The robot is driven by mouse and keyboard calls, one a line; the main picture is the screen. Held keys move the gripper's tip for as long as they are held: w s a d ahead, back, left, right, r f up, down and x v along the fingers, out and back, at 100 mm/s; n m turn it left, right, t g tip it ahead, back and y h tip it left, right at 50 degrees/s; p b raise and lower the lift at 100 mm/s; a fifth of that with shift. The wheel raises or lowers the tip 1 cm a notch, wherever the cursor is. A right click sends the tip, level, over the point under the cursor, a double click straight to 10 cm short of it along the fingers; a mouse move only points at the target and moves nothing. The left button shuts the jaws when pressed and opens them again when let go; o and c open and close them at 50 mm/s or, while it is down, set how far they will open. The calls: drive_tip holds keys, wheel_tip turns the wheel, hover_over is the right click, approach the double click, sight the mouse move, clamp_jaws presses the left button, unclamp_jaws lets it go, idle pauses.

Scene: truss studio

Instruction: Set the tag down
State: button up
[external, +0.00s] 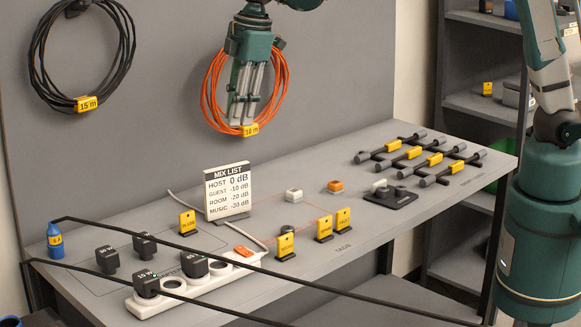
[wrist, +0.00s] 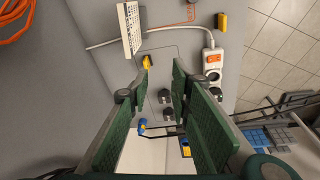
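My gripper (external: 243,122) points down high above the back of the table, in front of the orange cable coil. It is open, and nothing shows between its fingers (wrist: 155,90) in the wrist view. Yellow tags stand on the table: one (external: 187,222) left of the mix list sign, one (external: 285,245) near the front edge, and two (external: 324,229) (external: 343,219) to its right by the TAGS lettering. In the wrist view one yellow tag (wrist: 147,62) stands below the white sign and another (wrist: 222,22) is at the upper right. Which tag is meant cannot be told.
The mix list sign (external: 228,191) stands mid-table. A white power strip (external: 195,284) with black plugs lies at the front left. An orange coil (external: 278,88) and a black coil (external: 42,65) hang on the wall. Grey bars with yellow tags (external: 393,145) lie at right.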

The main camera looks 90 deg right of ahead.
drive_tip(key=s+r+m+t, duration=0.2)
drive_tip(key=s+r, duration=0.2)
drive_tip(key=s, duration=1.1)
drive_tip(key=s+r+m+t, duration=0.2)
drive_tip(key=s+r, duration=0.2)
drive_tip(key=s, duration=1)
drive_tip(key=s+f+m+t, duration=0.1)
drive_tip(key=s+f, duration=0.3)
drive_tip(key=s, duration=0.6)
drive_tip(key=shift+a+f+m, duration=0.2)
drive_tip(key=shift+a+m, duration=0.15)
drive_tip(key=shift+m, duration=0.35)
drive_tip(key=shift+s+f, duration=0.1)
drive_tip(key=shift+f, duration=0.05)
wheel_tip(320, 180, down, 22)
drive_tip(key=b, duration=2.2)
drive_tip(key=shift+r, duration=0.2)
drive_tip(key=shift+o, duration=0.5)
